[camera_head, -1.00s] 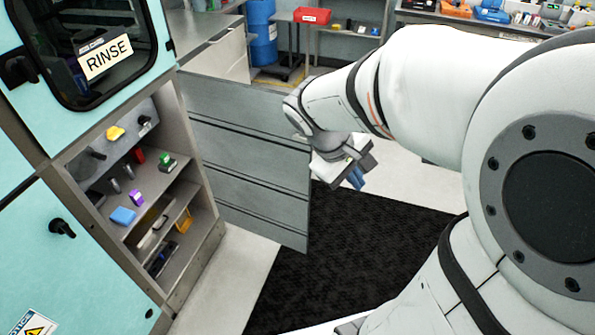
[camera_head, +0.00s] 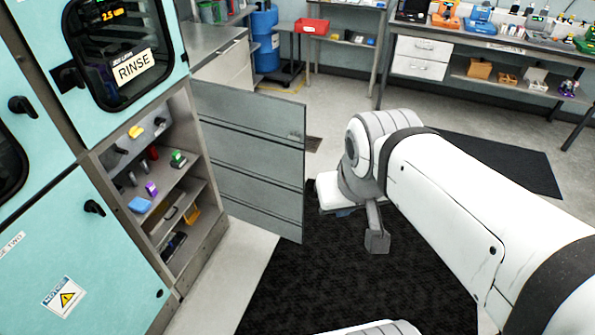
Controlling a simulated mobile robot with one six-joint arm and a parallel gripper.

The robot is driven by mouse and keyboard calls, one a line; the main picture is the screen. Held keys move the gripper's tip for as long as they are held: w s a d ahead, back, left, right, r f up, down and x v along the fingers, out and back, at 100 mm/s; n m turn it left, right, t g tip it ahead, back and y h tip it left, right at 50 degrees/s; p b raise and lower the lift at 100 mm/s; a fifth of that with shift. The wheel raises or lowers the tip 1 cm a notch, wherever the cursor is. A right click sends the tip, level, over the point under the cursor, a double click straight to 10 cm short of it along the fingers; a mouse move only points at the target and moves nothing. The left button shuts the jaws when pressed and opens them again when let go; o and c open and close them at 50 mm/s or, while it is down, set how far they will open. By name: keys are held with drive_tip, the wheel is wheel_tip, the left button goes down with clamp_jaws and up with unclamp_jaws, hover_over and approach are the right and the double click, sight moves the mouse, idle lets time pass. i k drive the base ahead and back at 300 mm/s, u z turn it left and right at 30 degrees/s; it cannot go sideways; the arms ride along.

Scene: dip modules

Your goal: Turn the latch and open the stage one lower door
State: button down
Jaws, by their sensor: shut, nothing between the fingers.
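A lower cabinet door (camera_head: 250,160) beneath the RINSE window stands wide open, its grey inner face towards me. The open compartment (camera_head: 198,238) to its left shows shelves with small items. The lower door to the left of that compartment (camera_head: 60,262) is closed, with a black latch (camera_head: 93,208) near its upper right. My gripper (camera_head: 344,212) is right of the open door's free edge, over the black mat, apart from the door in the picture.
The upper RINSE door (camera_head: 125,50) is closed. A black mat (camera_head: 300,290) covers the floor in front. Behind are a blue drum (camera_head: 265,42), a red bin (camera_head: 311,26) on a table, and a workbench (camera_head: 480,45) with drawers. Floor is free between the mat and the workbench.

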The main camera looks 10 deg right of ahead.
sight(259, 172)
drive_tip(key=z, duration=0.3)
drive_tip(key=i, duration=1.1)
drive_tip(key=u, duration=1.5)
